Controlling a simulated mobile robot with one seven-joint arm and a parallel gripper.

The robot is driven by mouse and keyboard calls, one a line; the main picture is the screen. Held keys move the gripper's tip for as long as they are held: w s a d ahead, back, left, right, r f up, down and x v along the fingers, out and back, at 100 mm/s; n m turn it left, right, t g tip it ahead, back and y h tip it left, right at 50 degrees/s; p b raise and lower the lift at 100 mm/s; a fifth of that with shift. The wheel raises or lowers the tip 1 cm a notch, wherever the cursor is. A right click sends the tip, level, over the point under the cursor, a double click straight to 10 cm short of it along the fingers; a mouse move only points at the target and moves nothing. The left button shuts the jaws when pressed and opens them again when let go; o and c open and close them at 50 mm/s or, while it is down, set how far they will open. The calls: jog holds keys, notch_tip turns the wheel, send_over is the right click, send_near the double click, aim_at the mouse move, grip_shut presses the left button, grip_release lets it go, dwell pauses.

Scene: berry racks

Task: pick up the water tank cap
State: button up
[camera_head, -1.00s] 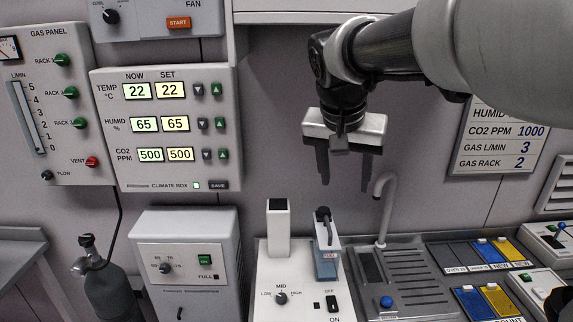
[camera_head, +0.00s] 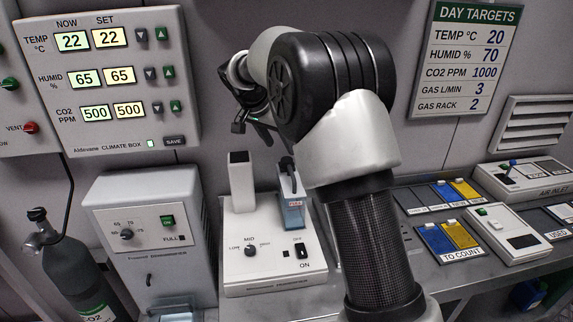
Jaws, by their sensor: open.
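The humidifier (camera_head: 262,262) is a white unit on the bench, with a MID dial and an ON/OFF switch. Its water tank (camera_head: 293,215) is a small clear, bluish container at the right, with a red-marked label. A dark piece on top of the tank (camera_head: 287,166) looks like the water tank cap; its outline is partly lost against my arm. My gripper (camera_head: 252,127) is only partly seen above and behind the humidifier, mostly hidden by my arm's large black joint. It is open, apart from the cap, with nothing seen in it.
A white tower (camera_head: 242,185) rises beside the tank. A white cabinet (camera_head: 150,240) and a gas cylinder (camera_head: 75,265) stand at the left. Trays (camera_head: 447,240) and a small counting device (camera_head: 508,232) fill the bench at the right. My arm hides the sink area.

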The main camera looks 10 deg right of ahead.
aim_at(287, 159)
jog(key=x, duration=0.8)
jog(key=shift+w+a, duration=0.25)
jog(key=shift+w, duration=0.1)
jog(key=c, duration=0.9)
